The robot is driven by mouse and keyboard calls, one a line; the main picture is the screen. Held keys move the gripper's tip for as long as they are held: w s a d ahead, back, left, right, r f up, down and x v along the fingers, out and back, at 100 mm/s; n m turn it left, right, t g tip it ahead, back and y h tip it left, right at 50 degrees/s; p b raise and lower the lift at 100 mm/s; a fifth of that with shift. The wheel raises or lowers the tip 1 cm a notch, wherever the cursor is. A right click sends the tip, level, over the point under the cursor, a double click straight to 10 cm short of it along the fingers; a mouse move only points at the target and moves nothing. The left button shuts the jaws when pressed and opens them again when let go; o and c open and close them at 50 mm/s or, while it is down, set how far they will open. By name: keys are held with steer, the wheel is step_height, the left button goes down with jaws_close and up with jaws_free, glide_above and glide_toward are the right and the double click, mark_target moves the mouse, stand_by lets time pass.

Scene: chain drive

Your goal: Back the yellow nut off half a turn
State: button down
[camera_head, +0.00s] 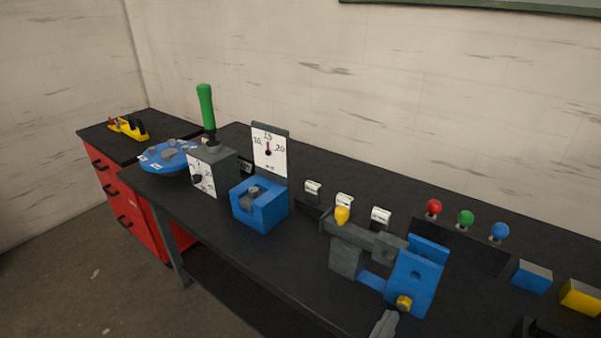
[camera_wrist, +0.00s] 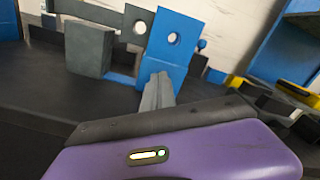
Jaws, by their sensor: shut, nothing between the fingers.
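A yellow nut (camera_head: 404,302) sits low on the face of an upright blue bracket (camera_head: 416,278). The bracket also shows in the wrist view (camera_wrist: 172,45), with a round hole in it. The nut does not show there; my fingers cover the lower part of the bracket. My gripper (camera_head: 385,323) is at the bottom edge of the head view, just below and left of the nut. In the wrist view its grey fingers (camera_wrist: 158,88) are together and empty, pointing at the bracket's lower part. I cannot tell whether the fingertips touch the nut.
A grey block (camera_head: 346,255) and a grey bar with a yellow piece (camera_head: 341,215) stand left of the bracket. Red (camera_head: 434,206), green and blue knobs stand behind. Blue (camera_head: 532,277) and yellow blocks lie right. A blue vise-like block (camera_head: 260,208) stands further left. Bare bench lies in front.

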mark_target(404, 303)
steer(key=x, duration=0.3)
steer(key=shift+w+d+r, duration=0.15)
steer(key=shift+x, duration=1.1)
steer(key=shift+d+f, duration=0.1)
steer(key=shift+f, duration=0.45)
steer(key=shift+f+p, duration=0.25)
steer(key=shift+p, duration=0.85)
steer(key=shift+a+f+p, duration=0.3)
steer(key=shift+a+p, duration=0.05)
steer(key=shift+p, duration=0.7)
steer(key=shift+w+r, duration=0.1)
